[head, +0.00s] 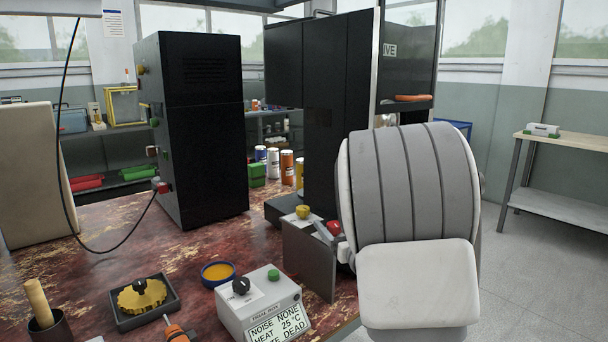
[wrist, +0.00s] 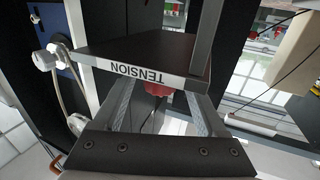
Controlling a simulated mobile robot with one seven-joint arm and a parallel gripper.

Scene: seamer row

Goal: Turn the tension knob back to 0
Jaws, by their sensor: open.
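The TENSION label (wrist: 141,73) is on the edge of a dark plate in the wrist view and reads upside down. A red knob (wrist: 157,89) shows just below that edge, partly hidden. My gripper (wrist: 162,95) is open, with one finger on each side of the red knob. I cannot tell whether the fingers touch it. The knob's scale and pointer are not visible. In the head view a red knob (head: 334,228) shows beside a grey metal plate (head: 310,262), against my arm, which hides most of the gripper.
A grey box with a display (head: 262,302), a tray with a yellow gear (head: 143,298) and a blue-rimmed dish (head: 218,273) stand on the worn red bench. A yellow knob (head: 303,212) sits above the metal plate. Tall black cabinets (head: 203,130) stand behind. Floor at right is clear.

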